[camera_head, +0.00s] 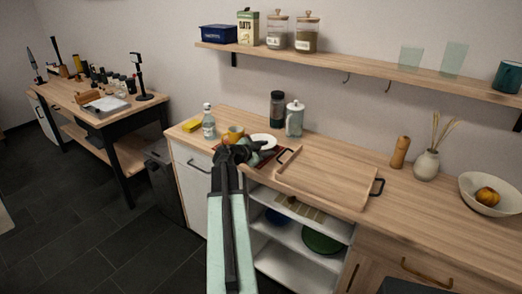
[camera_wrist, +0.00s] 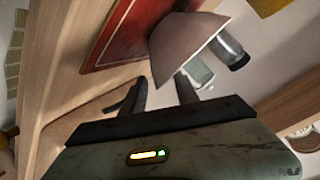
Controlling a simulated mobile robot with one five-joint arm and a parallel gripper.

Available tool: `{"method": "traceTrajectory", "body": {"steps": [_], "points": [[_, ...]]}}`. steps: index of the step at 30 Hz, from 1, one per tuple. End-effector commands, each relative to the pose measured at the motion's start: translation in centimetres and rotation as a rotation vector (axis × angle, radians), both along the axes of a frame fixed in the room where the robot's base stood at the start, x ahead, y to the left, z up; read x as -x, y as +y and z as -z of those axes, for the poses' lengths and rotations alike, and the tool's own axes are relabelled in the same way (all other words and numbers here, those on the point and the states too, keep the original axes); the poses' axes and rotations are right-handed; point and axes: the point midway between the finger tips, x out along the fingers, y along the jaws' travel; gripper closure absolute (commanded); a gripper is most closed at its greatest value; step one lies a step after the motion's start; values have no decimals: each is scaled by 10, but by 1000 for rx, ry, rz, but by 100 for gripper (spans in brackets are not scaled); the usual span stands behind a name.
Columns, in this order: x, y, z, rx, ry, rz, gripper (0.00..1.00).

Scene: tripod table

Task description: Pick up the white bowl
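A small white bowl (camera_head: 263,141) sits on a red mat on the wooden counter, partly hidden by my gripper (camera_head: 245,150). In the wrist view, the bowl (camera_wrist: 185,42) appears side-on above the red mat (camera_wrist: 118,32), its rim facing lower right. My gripper (camera_wrist: 160,82) has its two dark fingers apart, with the near end of the bowl's rim between the fingertips. I cannot tell whether either finger touches it. A larger white bowl (camera_head: 480,204) holding an orange round thing stands at the far right of the counter.
A yellow-orange cup (camera_head: 234,133) stands left of the small bowl, with a clear bottle (camera_head: 209,122) beyond it. A dark jar (camera_head: 277,108) and a pale pitcher (camera_head: 294,119) stand behind. A wooden tray (camera_head: 335,182) lies to the right. A shelf (camera_head: 370,72) hangs above.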

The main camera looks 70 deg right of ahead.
Motion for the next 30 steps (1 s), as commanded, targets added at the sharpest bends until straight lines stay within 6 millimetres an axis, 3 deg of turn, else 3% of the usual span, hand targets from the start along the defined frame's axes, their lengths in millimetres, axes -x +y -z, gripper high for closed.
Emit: {"method": "traceTrajectory", "body": {"steps": [3, 10, 14, 30], "points": [[6, -19, 10, 0, 1, 1, 64], [7, -21, 8, 0, 1, -1, 64], [7, -21, 8, 0, 1, -1, 100], [6, -20, 8, -1, 1, -1, 100]]}}
